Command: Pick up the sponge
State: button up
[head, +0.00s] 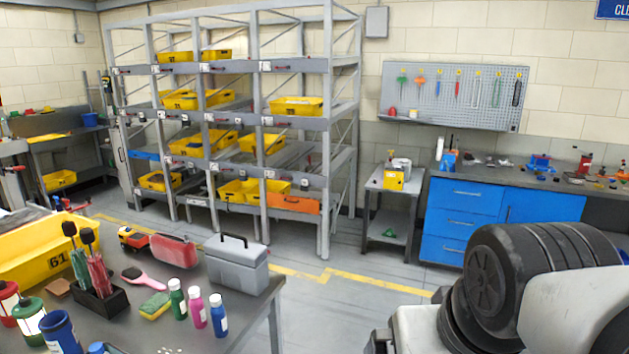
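A sponge (155,306), green on top with a yellow side, lies flat on the grey table (245,312) at the lower left of the head view. It sits just left of a green bottle (178,299) and in front of a pink brush (146,278). Part of my arm shows at the lower right, well away from the sponge. My gripper is not in view.
Pink (197,309) and blue (218,315) bottles stand right of the sponge. A black holder (101,304) with brushes stands left. A grey toolbox (238,275), red case (174,251) and yellow bin (40,255) stand behind. Open floor lies beyond the table's right edge.

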aim_at(155, 305)
jog(key=u, duration=1.4)
jog(key=i+j+u, duration=0.1)
jog(key=j+u, duration=0.25)
jog(key=i+j+u, duration=0.1)
jog(key=j+u, duration=0.25)
jog(key=i+j+u, duration=0.15)
jog(key=j+u, duration=0.15)
jog(key=i+j+u, duration=0.2)
jog(key=j+u, duration=0.15)
jog(key=i+j, duration=0.25)
jog(key=i, duration=0.15)
jog(key=i+j, duration=0.25)
jog(key=i, duration=0.15)
jog(key=i+j, duration=0.25)
jog(key=i, duration=0.2)
jog(key=i+l+z, duration=0.1)
jog(key=i+z, duration=0.2)
jog(key=z, duration=0.2)
jog(key=i+z, duration=0.3)
jog(key=z, duration=0.15)
jog(key=i+j+z, duration=0.2)
jog(key=z, duration=0.3)
jog(key=i+l+z, duration=0.1)
jog(key=z, duration=0.35)
jog(key=i+z, duration=0.2)
jog(key=z, duration=0.2)
jog(key=i+z, duration=0.2)
jog(key=z, duration=0.25)
jog(key=i+j+z, duration=0.1)
jog(key=z, duration=0.3)
